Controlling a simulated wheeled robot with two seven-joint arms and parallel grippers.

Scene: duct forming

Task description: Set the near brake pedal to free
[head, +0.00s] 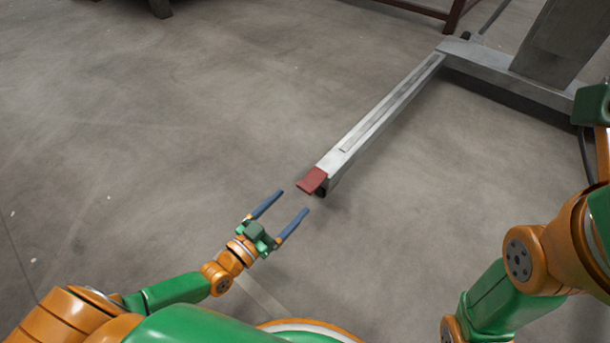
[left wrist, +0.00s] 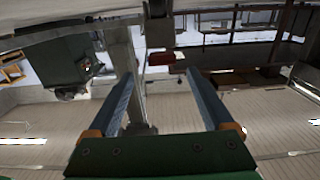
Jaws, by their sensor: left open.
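The near brake pedal (head: 312,180) is a small red plate at the near end of a long grey machine leg (head: 385,105). A dark caster shows partly beneath it. Whether the pedal is pressed or raised I cannot tell. My left gripper (head: 294,201) is open and empty, just short of the pedal, its blue fingers pointing towards it. They look apart from it. In the left wrist view, a red piece that looks like the pedal (left wrist: 161,58) shows beyond and between the open fingers (left wrist: 160,75). My right gripper is out of the picture.
The leg runs back to a grey crossbeam (head: 510,75) with an upright post (head: 560,40) at the upper right. A brown metal frame (head: 430,12) stands at the back. The concrete floor (head: 170,130) left of the leg is clear.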

